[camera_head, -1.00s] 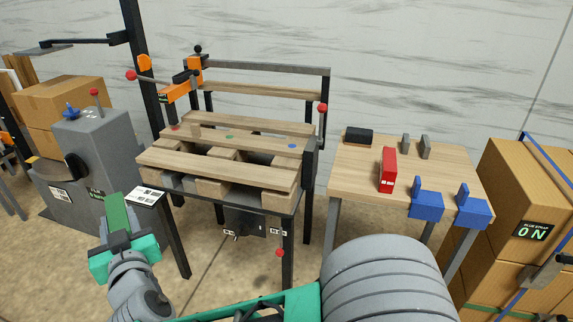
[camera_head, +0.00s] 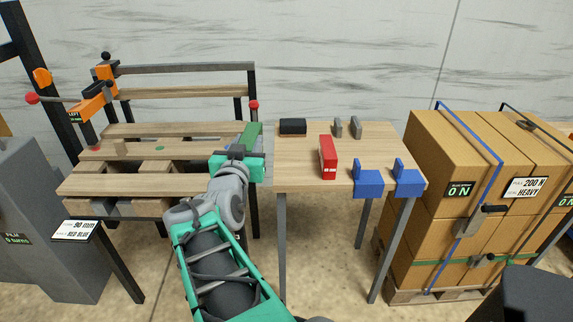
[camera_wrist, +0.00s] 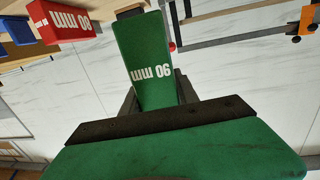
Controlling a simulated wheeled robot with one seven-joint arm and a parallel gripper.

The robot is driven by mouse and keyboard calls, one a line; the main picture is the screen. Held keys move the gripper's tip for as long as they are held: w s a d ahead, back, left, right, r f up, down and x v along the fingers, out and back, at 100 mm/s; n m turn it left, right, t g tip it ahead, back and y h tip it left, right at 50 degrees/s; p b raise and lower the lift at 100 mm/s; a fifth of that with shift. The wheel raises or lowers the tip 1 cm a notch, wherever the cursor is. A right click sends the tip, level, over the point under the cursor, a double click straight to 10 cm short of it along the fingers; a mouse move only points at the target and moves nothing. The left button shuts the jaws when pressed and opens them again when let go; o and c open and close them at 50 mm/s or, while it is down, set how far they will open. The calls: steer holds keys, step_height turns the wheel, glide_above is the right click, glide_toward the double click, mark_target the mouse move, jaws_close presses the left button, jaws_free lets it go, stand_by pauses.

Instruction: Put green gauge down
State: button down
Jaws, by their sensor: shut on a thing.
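The green gauge (camera_wrist: 146,62) is a long green block marked "90 mm" in the wrist view. In the head view the green gauge (camera_head: 249,137) points up and away from my gripper (camera_head: 239,158). My gripper is shut on it, at the left edge of the small wooden table (camera_head: 300,181). I cannot tell whether the gauge touches the tabletop. In the wrist view the jaws are partly hidden behind the dark bar of my gripper (camera_wrist: 155,100).
A red block (camera_head: 328,157), a black block (camera_head: 293,127), two grey pieces (camera_head: 355,127) and two blue holders (camera_head: 368,181) sit on the table. The slatted pallet stand (camera_head: 150,183) is left. Strapped boxes (camera_head: 450,150) stand right. The table's front left is clear.

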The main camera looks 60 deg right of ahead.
steer(key=s+d+r+m+g+h, duration=0.1)
steer(key=s+d+m+g, duration=0.15)
steer(key=s, duration=0.45)
steer(key=s+d+r+m+g, duration=0.1)
steer(key=s+d+r+g, duration=0.1)
steer(key=s+d, duration=0.3)
steer(key=shift+g, duration=0.25)
steer(key=shift+w+d+f+b, duration=0.3)
steer(key=shift+w+d+f, duration=1.15)
steer(key=shift+f, duration=0.75)
steer(key=shift+w+d+f+b, duration=0.25)
steer(key=shift+w+d+f, duration=1.2)
steer(key=shift+f, duration=0.8)
steer(key=shift+w+d+f+b, duration=0.3)
steer(key=shift+w+d+f, duration=1.15)
steer(key=shift+f, duration=0.75)
steer(key=shift+f+b, duration=0.25)
steer(key=shift+b, duration=0.05)
steer(key=c, duration=0.9)
jaws_free()
steer(key=shift+r, duration=0.1)
